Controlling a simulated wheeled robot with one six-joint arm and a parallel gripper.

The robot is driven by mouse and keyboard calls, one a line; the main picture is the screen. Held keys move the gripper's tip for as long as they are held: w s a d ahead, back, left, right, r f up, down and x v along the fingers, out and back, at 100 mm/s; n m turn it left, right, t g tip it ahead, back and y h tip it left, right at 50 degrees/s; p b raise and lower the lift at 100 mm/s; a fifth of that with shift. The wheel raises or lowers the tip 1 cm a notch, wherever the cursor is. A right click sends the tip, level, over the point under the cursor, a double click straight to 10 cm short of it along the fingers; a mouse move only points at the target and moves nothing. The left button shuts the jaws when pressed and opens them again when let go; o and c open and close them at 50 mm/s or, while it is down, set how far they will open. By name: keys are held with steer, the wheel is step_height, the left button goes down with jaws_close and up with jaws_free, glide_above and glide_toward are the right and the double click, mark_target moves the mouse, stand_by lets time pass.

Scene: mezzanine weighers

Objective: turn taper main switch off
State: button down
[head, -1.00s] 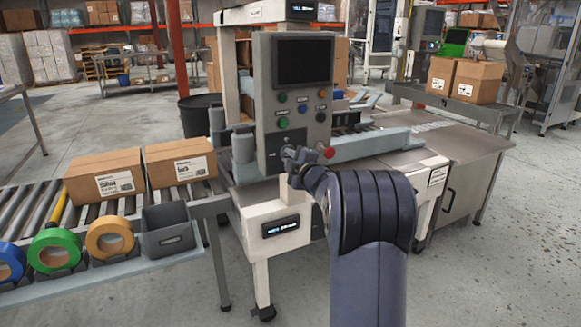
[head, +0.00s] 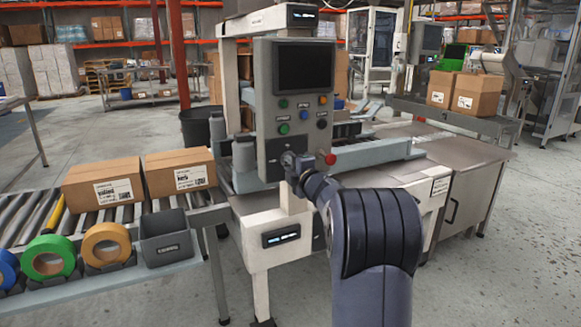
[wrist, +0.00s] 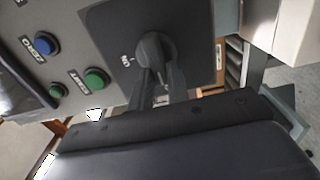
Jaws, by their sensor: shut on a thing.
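The taper's grey control panel (head: 291,97) stands on the machine in the middle of the head view. The main switch (wrist: 155,48) is a dark rotary knob on a dark square plate (wrist: 107,25) in the wrist view. An "ON" label (wrist: 126,60) sits beside the knob. My gripper (wrist: 158,78) is shut on the knob, its two dark fingers against either side. The fingers hide part of the handle, so I cannot tell its exact angle. In the head view my arm covers most of the switch area.
Blue (wrist: 47,44) and green (wrist: 97,79) buttons lie left of the plate in the wrist view. Boxes (head: 179,171) rest on the roller conveyor to the left. Open floor lies at the right.

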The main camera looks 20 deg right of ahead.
steer(key=c, duration=1.4)
jaws_free()
steer(key=shift+o, duration=0.2)
steer(key=s, duration=1)
steer(key=shift+s+d+p, duration=0.2)
steer(key=shift+s+p, duration=0.1)
steer(key=shift+s, duration=0.1)
steer(key=shift+w, duration=0.15)
